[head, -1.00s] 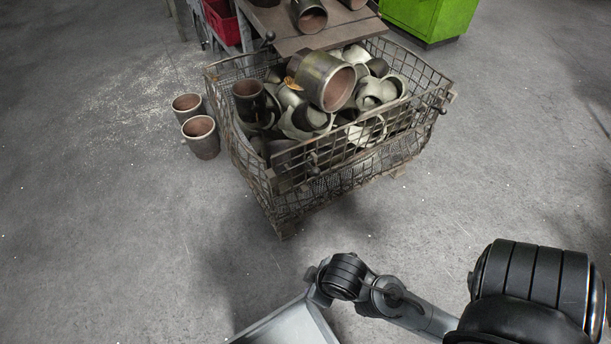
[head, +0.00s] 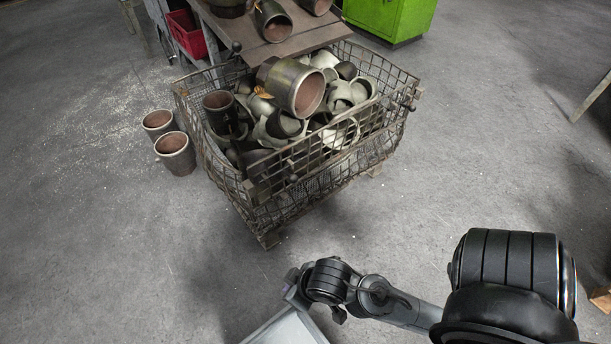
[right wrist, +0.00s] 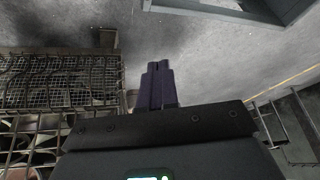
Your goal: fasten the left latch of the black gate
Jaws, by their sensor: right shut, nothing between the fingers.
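The black gate (head: 335,152) is the dark wire mesh front of a basket filled with metal pipe pieces. A small dark latch knob (head: 292,178) shows near its left end, and another (head: 411,107) near its right end. I cannot tell whether either latch is fastened. My right gripper (head: 291,277) is in front of the basket, apart from the gate, with clear floor between them. In the right wrist view its dark purple fingers (right wrist: 157,84) are together and empty, with basket mesh (right wrist: 60,80) to their left. My left gripper is not in view.
Two pipe pieces (head: 175,153) stand on the floor left of the basket. A brown table (head: 285,43) with pipe pieces, a red bin (head: 186,33) and a green cabinet (head: 390,15) are behind it. Open concrete floor (head: 130,260) lies to the left and front.

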